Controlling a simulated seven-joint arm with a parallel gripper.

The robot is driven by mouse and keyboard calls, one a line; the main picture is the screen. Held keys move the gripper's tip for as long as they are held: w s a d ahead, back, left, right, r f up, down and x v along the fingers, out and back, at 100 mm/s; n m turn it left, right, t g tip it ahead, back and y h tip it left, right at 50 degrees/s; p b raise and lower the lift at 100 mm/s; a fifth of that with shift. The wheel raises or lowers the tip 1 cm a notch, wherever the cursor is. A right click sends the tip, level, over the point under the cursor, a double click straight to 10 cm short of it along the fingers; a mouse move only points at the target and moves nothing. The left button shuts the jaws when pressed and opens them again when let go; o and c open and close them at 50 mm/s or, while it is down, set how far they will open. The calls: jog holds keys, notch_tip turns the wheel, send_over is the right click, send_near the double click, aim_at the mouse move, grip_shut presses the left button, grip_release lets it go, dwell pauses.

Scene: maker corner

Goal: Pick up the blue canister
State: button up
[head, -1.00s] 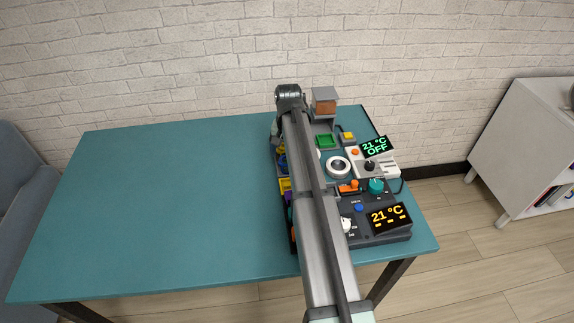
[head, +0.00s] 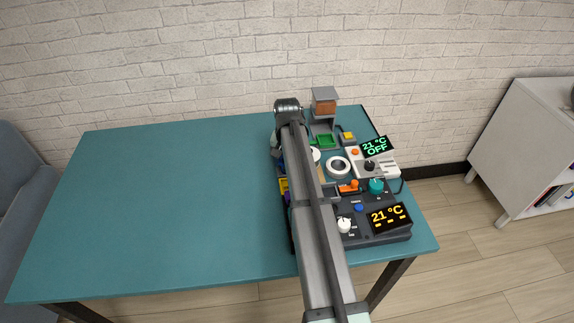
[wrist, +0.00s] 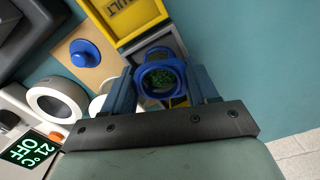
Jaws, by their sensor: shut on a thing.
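The blue canister (wrist: 160,64) is round and open-topped, with green bits inside, and shows in the wrist view. My gripper (wrist: 163,88) has one finger on each side of it and is shut on it. In the head view my arm runs over the equipment on the right of the table and hides the gripper's fingers and most of what lies beneath it. I cannot tell from there whether the canister is clear of the surface.
A yellow bin (wrist: 130,14) with lettering and a grey bin (wrist: 178,40) lie close to the canister. A blue knob (wrist: 85,52) on a wooden plate and a white ring (wrist: 57,104) are nearby. The left of the teal table (head: 150,210) is bare.

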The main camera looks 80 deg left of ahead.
jog(key=c, duration=0.4)
jog(key=shift+r, duration=0.15)
notch_tip(320, 180, up, 8)
jog(key=w, duration=0.5)
jog(key=w+d+m, duration=0.1)
jog(key=w, duration=0.5)
jog(key=w+d+m, duration=0.1)
jog(key=w, duration=0.5)
jog(key=shift+d, duration=0.25)
